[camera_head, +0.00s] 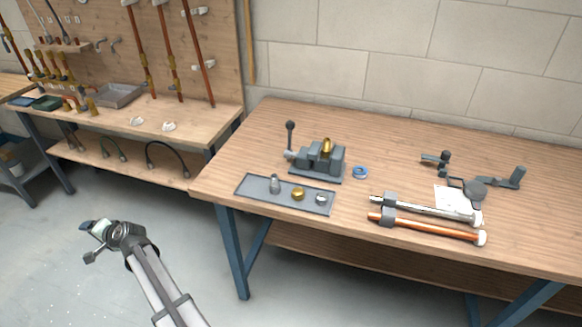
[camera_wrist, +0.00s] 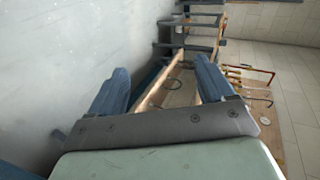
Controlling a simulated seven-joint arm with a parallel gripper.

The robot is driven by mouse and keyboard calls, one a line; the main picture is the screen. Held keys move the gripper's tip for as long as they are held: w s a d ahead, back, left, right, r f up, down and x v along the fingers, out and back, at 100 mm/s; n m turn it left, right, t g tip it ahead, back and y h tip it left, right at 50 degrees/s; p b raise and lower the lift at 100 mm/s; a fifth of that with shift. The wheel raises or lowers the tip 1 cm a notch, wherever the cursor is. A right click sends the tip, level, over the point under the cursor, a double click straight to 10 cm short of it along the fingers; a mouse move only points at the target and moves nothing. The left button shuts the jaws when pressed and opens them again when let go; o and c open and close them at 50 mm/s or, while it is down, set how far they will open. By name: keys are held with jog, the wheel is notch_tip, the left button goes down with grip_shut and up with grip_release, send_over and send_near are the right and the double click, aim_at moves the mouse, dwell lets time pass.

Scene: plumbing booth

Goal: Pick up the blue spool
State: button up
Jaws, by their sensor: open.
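The blue spool (camera_head: 360,172) is a small ring-shaped roll lying flat on the wooden workbench (camera_head: 400,140), just right of the grey vise (camera_head: 318,162). It is unobstructed in the head view and I cannot make it out in the wrist view. My gripper (camera_head: 98,229) is over the floor at the lower left, well left of the workbench and far from the spool. In the wrist view its two blue fingers (camera_wrist: 160,82) are spread apart with nothing between them.
A grey tray (camera_head: 245,190) with small fittings sits in front of the vise, whose lever stands upright. Two pipes (camera_head: 430,228), white paper and dark tools lie to the right. A second bench (camera_head: 175,112) with a pegboard stands at left. Bare wood surrounds the spool's back and right.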

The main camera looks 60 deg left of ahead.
notch_tip(320, 180, up, 8)
jog(key=s+a+m+y, duration=0.1)
jog(key=s+a, duration=0.1)
jog(key=a, duration=0.1)
jog(key=w+a+r+m+y, duration=0.2)
jog(key=w+a+r+m, duration=0.25)
jog(key=w+r, duration=0.55)
jog(key=w+a+r+m+t+y, duration=0.1)
jog(key=w+r+m, duration=0.1)
jog(key=w+r, duration=0.5)
jog(key=w+a+r+m, duration=0.1)
jog(key=w+r+m, duration=0.1)
jog(key=w, duration=0.9)
jog(key=w+a+r+m+t+y, duration=0.15)
jog(key=w+r, duration=0.35)
jog(key=w, duration=0.5)
jog(key=m+t+h, duration=0.6)
jog(key=m+h, duration=0.9)
send_over(361, 168)
jog(key=s+d, duration=0.1)
notch_tip(361, 168, down, 11)
notch_tip(361, 168, down, 13)
jog(key=shift+f, duration=0.15)
